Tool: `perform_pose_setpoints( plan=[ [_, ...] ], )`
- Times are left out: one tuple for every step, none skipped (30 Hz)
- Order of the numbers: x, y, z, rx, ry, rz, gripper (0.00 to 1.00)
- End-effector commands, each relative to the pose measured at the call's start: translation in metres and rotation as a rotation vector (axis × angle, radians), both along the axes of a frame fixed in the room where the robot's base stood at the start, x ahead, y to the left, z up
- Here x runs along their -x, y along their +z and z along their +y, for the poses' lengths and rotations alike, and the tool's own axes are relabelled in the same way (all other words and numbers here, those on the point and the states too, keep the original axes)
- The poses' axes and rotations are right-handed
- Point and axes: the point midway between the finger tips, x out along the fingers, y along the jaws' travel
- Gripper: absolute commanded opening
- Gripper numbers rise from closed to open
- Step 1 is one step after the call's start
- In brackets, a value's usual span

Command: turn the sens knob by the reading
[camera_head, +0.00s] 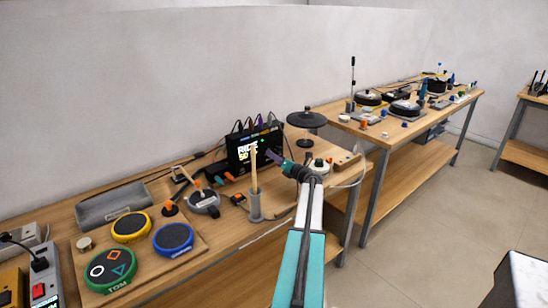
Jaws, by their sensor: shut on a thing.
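The black drum module (241,165) stands upright near the wall on the left bench. Its lit screen (246,152) shows white and yellow text that looks like "RIDE" and a number, perhaps 50.
A pale stick stands in a grey holder (255,206) just left of my arm. A black cymbal pad (306,119) stands right of the module. Round pads (131,227) and a grey tray (95,212) fill the left bench. Another bench (440,118) stands at the right; floor between is clear.

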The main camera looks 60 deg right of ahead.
Motion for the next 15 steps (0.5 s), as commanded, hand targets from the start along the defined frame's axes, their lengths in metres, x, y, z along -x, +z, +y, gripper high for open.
perform_pose_setpoints(
  plan=[
    [0.0006, 0.0017, -0.0005, -0.04, -0.001, -0.013, 0.0],
    [0.0006, 0.0018, -0.0005, -0.067, -0.001, -0.022, 0.0],
    [0.0006, 0.0021, -0.0005, -0.103, -0.001, -0.034, 0.0],
    [0.0006, 0.0022, -0.0005, -0.129, -0.001, -0.042, 0.0],
    [0.0006, 0.0024, -0.0005, -0.156, -0.001, -0.051, 0.0],
    [0.0006, 0.0026, -0.0005, -0.191, -0.001, -0.063, 0.0],
    [0.0006, 0.0026, -0.0005, -0.216, -0.001, -0.072, 0.0],
    [0.0006, 0.0027, -0.0005, -0.241, -0.001, -0.08, 0.0],
    [0.0007, 0.0027, -0.0004, -0.274, -0.001, -0.092, 0.0],
    [0.0007, 0.0026, -0.0005, -0.298, -0.001, -0.099, 0.0],
    [0.0007, 0.0026, -0.0005, -0.321, -0.001, -0.107, 0.0],
    [0.0007, 0.0025, -0.0005, -0.349, -0.001, -0.117, 0.0],
    [0.0007, 0.0024, -0.0004, -0.369, -0.001, -0.123, 0.0],
    [0.0008, 0.0024, -0.0004, -0.388, -0.001, -0.13, 0.0],
    [0.0008, 0.0022, -0.0005, -0.412, -0.001, -0.137, 0.0]
  ],
)
